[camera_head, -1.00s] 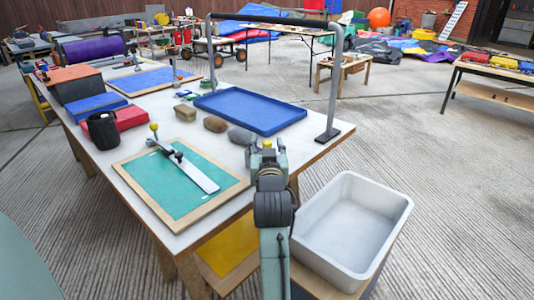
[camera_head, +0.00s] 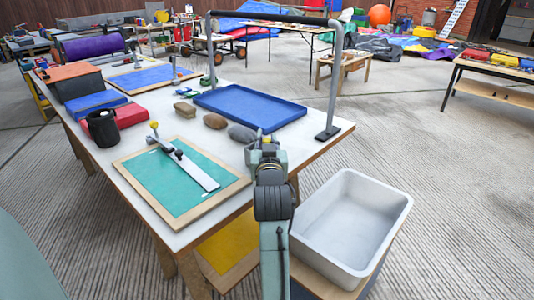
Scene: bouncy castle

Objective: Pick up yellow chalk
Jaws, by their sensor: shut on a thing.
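My gripper (camera_head: 264,143) is at the front right edge of the white table (camera_head: 240,180), between the green board and the blue tray. I see it from behind, with my own arm covering much of it. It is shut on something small. The held thing is mostly hidden by the gripper, and only a small yellowish patch shows there, which fits the yellow chalk. No other yellow chalk can be made out on the table.
A wood-framed green board (camera_head: 150,190) with a white bar (camera_head: 190,168) lies to the left. Several stones, one a grey stone (camera_head: 242,133), and a blue tray (camera_head: 250,108) lie beyond. A grey metal frame (camera_head: 335,80) rises at the right. A white bin (camera_head: 350,230) stands at lower right.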

